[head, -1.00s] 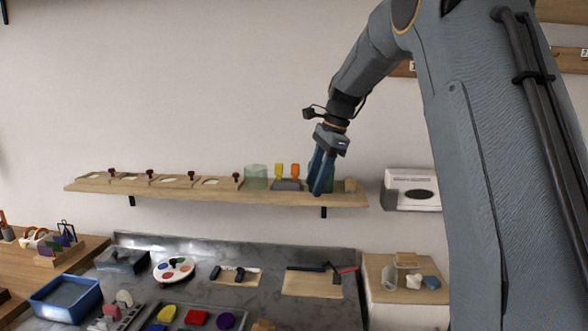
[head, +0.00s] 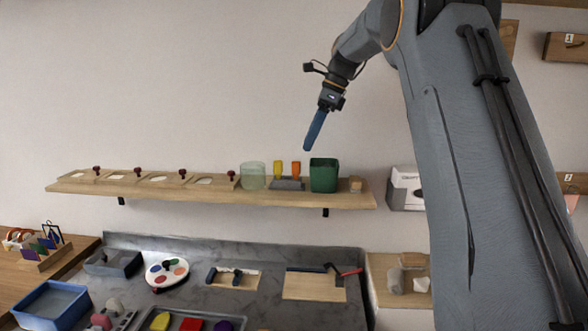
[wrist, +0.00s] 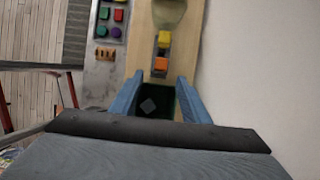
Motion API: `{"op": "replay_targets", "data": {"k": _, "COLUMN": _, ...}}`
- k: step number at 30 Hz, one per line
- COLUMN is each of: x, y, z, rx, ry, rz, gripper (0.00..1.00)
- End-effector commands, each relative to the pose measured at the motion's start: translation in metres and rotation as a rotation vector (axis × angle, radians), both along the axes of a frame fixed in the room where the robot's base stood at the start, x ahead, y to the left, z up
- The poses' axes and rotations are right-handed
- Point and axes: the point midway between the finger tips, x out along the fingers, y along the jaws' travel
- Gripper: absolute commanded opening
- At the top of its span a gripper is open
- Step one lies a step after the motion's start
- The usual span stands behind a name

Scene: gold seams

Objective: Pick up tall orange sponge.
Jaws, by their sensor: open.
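The tall orange sponge (head: 295,169) appears to be the upright orange piece in a grey holder (head: 288,184) on the wall shelf, right of a similar yellow piece (head: 278,169). In the wrist view the orange piece (wrist: 160,64) lies just beyond my fingertips, with the yellow piece (wrist: 164,39) behind it. My gripper (head: 308,147) is raised above the shelf, pointing down, near the orange piece and a green container (head: 323,175). In the wrist view my gripper (wrist: 158,88) has its blue fingers apart, with the dark inside of the container showing between them. Nothing is held.
A pale green glass jar (head: 253,176) stands left of the holder, and a small wooden block (head: 355,184) sits right of the green container. Stamps with dark red knobs line the shelf's left part. The wall is close behind the shelf (head: 150,190). A cluttered counter lies below.

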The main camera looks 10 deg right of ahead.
Motion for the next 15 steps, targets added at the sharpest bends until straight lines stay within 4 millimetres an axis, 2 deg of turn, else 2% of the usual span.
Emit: {"op": "replay_targets", "data": {"k": 15, "x": 0.007, "y": 0.024, "z": -0.041, "rx": 0.0, "ry": 0.004, "rz": 0.002, "gripper": 0.42}}
